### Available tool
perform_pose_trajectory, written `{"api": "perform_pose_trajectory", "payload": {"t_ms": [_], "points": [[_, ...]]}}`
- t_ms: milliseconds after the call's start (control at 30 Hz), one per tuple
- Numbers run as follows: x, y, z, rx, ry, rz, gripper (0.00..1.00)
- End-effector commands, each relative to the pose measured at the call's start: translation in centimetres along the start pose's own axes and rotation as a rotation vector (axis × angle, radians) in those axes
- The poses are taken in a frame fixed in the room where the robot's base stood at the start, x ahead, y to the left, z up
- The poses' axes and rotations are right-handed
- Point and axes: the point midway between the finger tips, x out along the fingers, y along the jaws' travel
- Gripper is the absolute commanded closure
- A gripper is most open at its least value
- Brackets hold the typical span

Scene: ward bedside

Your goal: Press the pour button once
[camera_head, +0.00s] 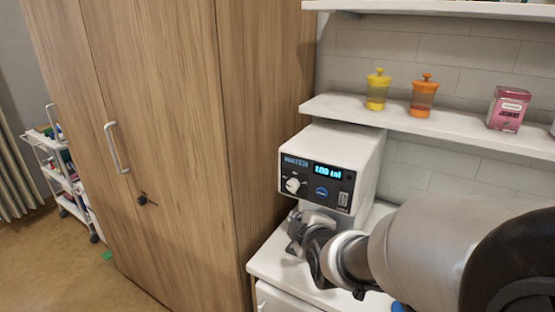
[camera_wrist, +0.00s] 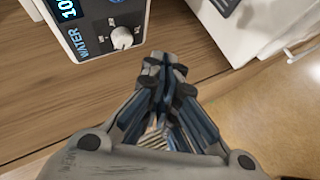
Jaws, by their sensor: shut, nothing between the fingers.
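The white water dispenser (camera_head: 345,150) stands on the white counter, with a dark front panel marked WATER. The panel has a lit blue display (camera_head: 327,171), a white knob (camera_head: 293,185) and a blue oval button (camera_head: 321,191), likely the pour button; its label is too small to read. The wrist view shows the knob (camera_wrist: 121,38) and only an edge of the blue button (camera_wrist: 117,2) at the top. My gripper (camera_head: 294,232) is below the panel in front of the dispenser, apart from the button. In the wrist view its fingertips (camera_wrist: 165,62) are together, with nothing between them.
A tall wooden cabinet (camera_head: 170,140) stands close on the left. A shelf (camera_head: 350,110) above holds a yellow jar (camera_head: 377,92), an orange jar (camera_head: 423,98) and a pink tin (camera_head: 508,110). The counter (camera_head: 268,262) is narrow. My arm covers its right part.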

Motion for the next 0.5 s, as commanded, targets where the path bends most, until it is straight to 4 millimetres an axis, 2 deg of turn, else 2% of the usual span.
{"api": "perform_pose_trajectory", "payload": {"t_ms": [133, 500], "points": [[0.95, 0.05, -0.22, -0.054, 0.013, 0.027, 1.0], [1.03, 0.25, -0.21, -0.059, 0.014, 0.033, 1.0]]}}
